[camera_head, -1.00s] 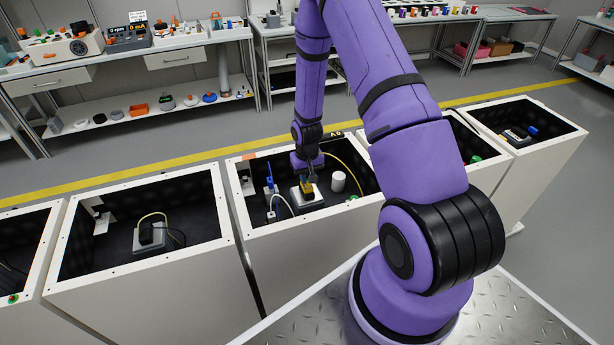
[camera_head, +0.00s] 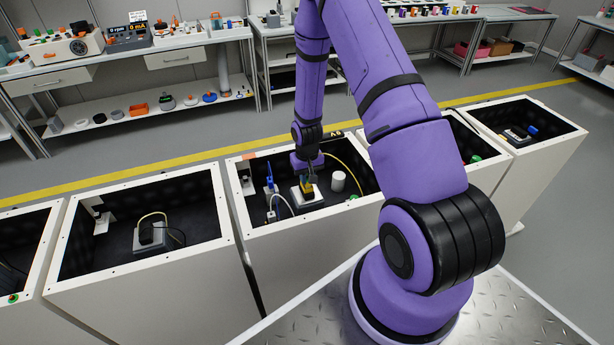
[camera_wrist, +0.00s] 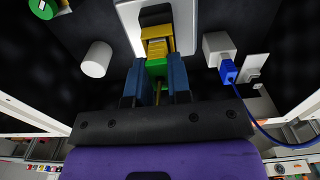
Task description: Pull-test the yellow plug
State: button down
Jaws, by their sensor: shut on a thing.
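The yellow plug (camera_wrist: 156,46) shows in the wrist view, end-on against a dark socket on a pale block (camera_wrist: 127,14). Its near part is green. My gripper (camera_wrist: 158,68) has its two blue-grey fingers on either side of the plug's green part and is shut on it. In the head view the yellow plug (camera_head: 306,187) is small, at the middle cabinet's pale block, with my gripper (camera_head: 311,178) right at it. The plug appears seated at the socket; the contact itself is too small to tell.
A blue plug (camera_wrist: 228,71) with a blue cable sits in a grey block to the right in the wrist view. A white cylinder (camera_wrist: 97,59) stands to the left. The middle cabinet's pale rim (camera_head: 290,227) surrounds the work space; a yellow cable (camera_head: 349,167) curves inside it.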

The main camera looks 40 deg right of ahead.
jog(key=c, duration=1)
grip_release()
notch_tip(320, 180, up, 11)
jog(key=shift+f, duration=0.15)
